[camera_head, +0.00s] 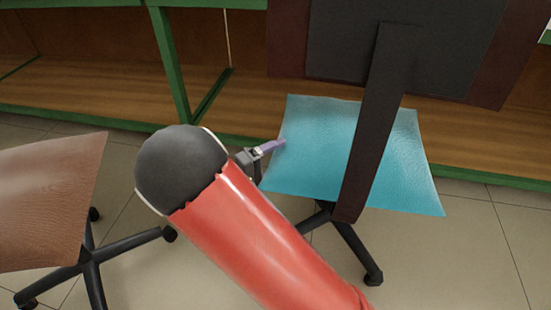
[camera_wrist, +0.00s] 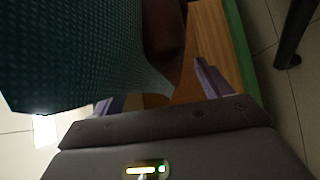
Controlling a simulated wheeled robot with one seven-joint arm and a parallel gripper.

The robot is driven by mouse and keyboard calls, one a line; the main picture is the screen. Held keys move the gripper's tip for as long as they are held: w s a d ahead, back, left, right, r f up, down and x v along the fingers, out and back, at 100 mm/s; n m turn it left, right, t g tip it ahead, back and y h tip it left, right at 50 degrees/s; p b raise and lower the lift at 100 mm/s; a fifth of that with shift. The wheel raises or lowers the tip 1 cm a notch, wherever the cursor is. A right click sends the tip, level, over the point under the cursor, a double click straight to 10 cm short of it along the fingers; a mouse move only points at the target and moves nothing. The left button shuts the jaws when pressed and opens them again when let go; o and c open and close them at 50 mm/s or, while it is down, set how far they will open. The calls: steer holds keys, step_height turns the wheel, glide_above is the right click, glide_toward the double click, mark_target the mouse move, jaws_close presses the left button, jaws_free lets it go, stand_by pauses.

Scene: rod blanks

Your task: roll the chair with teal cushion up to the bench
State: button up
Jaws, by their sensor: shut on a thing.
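The chair with the teal cushion (camera_head: 340,150) stands at right centre in the head view, on a black wheeled base, its dark backrest (camera_head: 390,50) towards the top. My gripper (camera_head: 270,147) is at the left edge of the teal cushion, shut on it. In the wrist view the underside or face of the teal cushion (camera_wrist: 80,50) fills the upper left and runs between the purple fingers of my gripper (camera_wrist: 155,88). The bench (camera_head: 130,88), brown wood with a green frame, is just behind the chair. My arm hides part of the chair's base.
A second chair with a brown cushion (camera_head: 50,195) stands at the left, its wheeled base close to my arm. Tiled floor (camera_head: 460,250) is clear at the lower right. A green bench post (camera_head: 170,65) rises left of the teal chair.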

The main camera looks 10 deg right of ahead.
steer(key=o, duration=2.1)
steer(key=shift+c, duration=0.2)
steer(key=v, duration=0.8)
steer(key=shift+p, duration=0.3)
steer(key=shift+f, duration=0.1)
